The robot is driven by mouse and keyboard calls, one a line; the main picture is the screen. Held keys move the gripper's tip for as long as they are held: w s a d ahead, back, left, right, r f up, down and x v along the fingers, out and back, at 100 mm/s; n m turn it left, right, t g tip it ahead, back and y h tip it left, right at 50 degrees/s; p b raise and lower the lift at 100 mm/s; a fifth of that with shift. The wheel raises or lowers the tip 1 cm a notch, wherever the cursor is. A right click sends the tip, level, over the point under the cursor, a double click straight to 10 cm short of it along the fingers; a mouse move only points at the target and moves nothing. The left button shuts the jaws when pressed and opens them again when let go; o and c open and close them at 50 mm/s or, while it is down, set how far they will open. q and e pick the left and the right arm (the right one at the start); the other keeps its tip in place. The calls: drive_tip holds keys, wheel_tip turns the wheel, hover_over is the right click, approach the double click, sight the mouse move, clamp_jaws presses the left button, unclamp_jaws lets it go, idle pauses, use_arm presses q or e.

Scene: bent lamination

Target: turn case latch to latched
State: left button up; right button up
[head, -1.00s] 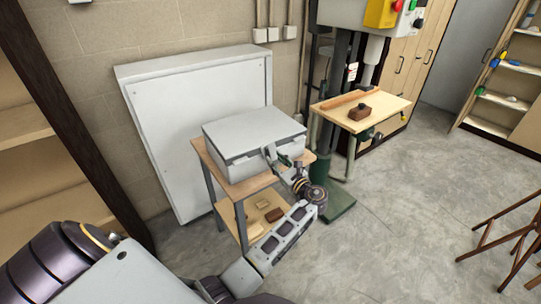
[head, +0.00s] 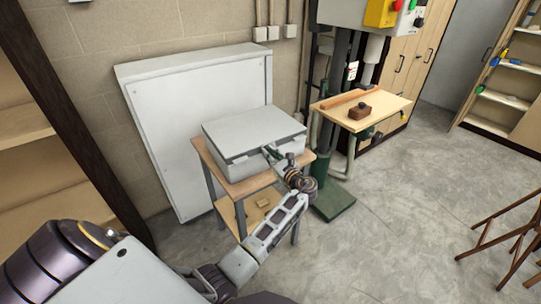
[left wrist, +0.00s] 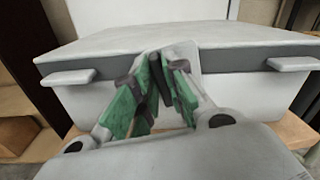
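The grey case (head: 250,130) sits with its lid down on a small wooden-topped stand. Its pale front and dark seam band fill the left wrist view (left wrist: 250,95). A light grey latch plate (left wrist: 187,52) shows at the middle of the front, across the band; its lower part is hidden by my fingers. My left gripper (head: 272,152) is at the middle of the case front. In the left wrist view its green fingers (left wrist: 163,65) are drawn together at the tips, right against or just before the latch. I cannot tell whether the latch is pinched between them. My right gripper is not in view.
Two small grey tabs (left wrist: 68,78) jut from the case front at either side. The stand's lower shelf holds a small wooden block (head: 263,203). A white panel (head: 190,110) leans behind. A drill press table (head: 385,105) stands to the right, with open floor before it.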

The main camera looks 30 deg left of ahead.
use_arm(q)
clamp_jaws()
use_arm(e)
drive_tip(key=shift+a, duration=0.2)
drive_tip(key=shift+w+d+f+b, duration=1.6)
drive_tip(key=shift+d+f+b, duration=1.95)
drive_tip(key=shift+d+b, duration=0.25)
use_arm(q)
drive_tip(key=f+n+b, duration=0.1)
drive_tip(key=n, duration=0.3)
drive_tip(key=f+n+b, duration=0.1)
drive_tip(key=n+b, duration=0.1)
drive_tip(key=n, duration=0.3)
drive_tip(key=w+f+n+b, duration=0.1)
drive_tip(key=n+b, duration=0.1)
drive_tip(key=n, duration=0.3)
drive_tip(key=shift+d+f, duration=0.15)
drive_tip(key=shift+d, duration=0.15)
drive_tip(key=shift+w+n+b, duration=0.15)
drive_tip(key=shift+n+b, duration=0.35)
drive_tip(key=shift+b, duration=0.4)
drive_tip(key=shift+n, duration=0.3)
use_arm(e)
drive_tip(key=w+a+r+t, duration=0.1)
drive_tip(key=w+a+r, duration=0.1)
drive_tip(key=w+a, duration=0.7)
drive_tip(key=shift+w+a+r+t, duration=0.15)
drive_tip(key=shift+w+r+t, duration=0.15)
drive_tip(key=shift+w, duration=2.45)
